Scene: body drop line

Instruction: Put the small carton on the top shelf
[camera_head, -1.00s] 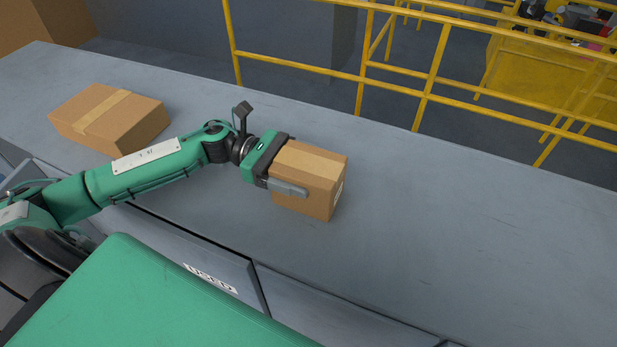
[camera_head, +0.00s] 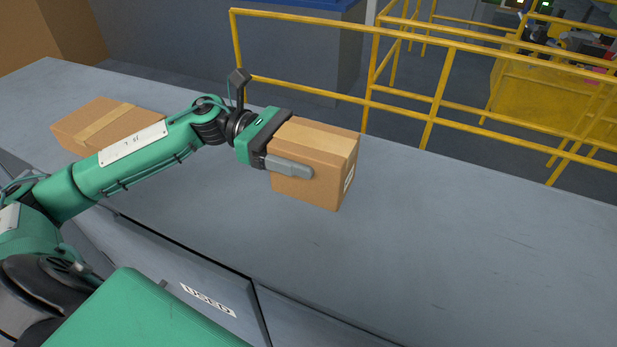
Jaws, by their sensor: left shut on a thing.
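A small brown carton (camera_head: 322,180) with a tape strip on top and a white label on its right side is near the middle of the view. My left gripper (camera_head: 283,150) is shut on this carton, with one finger along its near side; the far finger is mostly hidden. The carton looks upright and appears to be above the grey counter, though the exact gap is hard to tell. No shelf is in view. My right gripper is not in view.
A wider, flatter taped carton (camera_head: 97,122) lies on the grey counter (camera_head: 450,240) at the left, partly behind my left arm. Yellow railings (camera_head: 440,90) run behind the counter. The counter is clear to the right. A large brown box (camera_head: 60,30) stands at the far left.

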